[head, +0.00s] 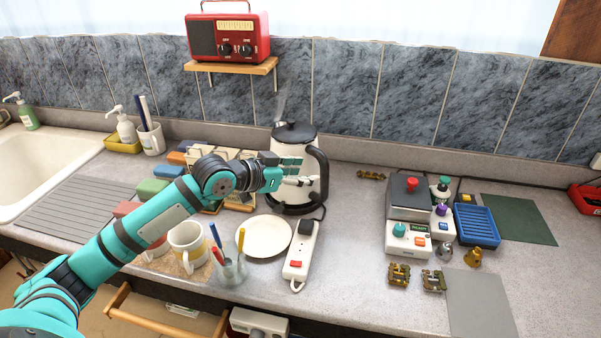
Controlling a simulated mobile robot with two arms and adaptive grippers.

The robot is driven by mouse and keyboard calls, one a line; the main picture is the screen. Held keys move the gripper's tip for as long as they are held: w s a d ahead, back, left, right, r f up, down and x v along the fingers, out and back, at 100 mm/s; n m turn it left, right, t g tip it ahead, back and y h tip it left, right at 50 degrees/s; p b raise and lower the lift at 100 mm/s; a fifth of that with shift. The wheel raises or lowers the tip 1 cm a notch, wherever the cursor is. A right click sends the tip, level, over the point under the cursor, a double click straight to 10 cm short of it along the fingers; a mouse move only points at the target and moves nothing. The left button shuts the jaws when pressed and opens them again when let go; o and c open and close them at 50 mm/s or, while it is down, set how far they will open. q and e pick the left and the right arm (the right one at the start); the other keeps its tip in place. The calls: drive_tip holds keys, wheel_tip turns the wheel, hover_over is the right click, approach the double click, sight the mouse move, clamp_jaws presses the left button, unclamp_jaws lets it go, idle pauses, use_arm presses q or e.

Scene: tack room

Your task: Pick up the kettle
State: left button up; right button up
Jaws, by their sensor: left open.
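The kettle (294,136) stands upright on the counter near the back wall, with a pale body, a dark lid and a black handle (322,174) on its right side. Wisps of steam rise above it. My left gripper (292,170) comes in from the left and is open in front of the kettle's body. Its fingers overlap the body in the picture; I cannot tell whether they touch it. Part of the kettle's left side is hidden behind the gripper. My right gripper is not in view.
A power strip (301,252), a white plate (264,237), a glass with pens (231,270) and mugs (188,243) stand in front. A red radio (228,36) sits on a shelf (232,67) above. Devices and a blue tray (476,226) are at right. Some counter right of the kettle is clear.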

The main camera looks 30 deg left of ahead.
sight(321, 175)
use_arm(q)
drive_tip(key=p+x, duration=0.2)
drive_tip(key=x, duration=0.3)
drive_tip(key=shift+d+f, duration=0.2)
drive_tip(key=shift+d, duration=0.15)
drive_tip(key=shift+w+d+f, duration=0.1)
drive_tip(key=shift+w+f, duration=0.15)
drive_tip(key=shift+s, duration=0.1)
drive_tip(key=shift+c, duration=0.4)
drive_tip(key=shift+c, duration=1.1)
clamp_jaws()
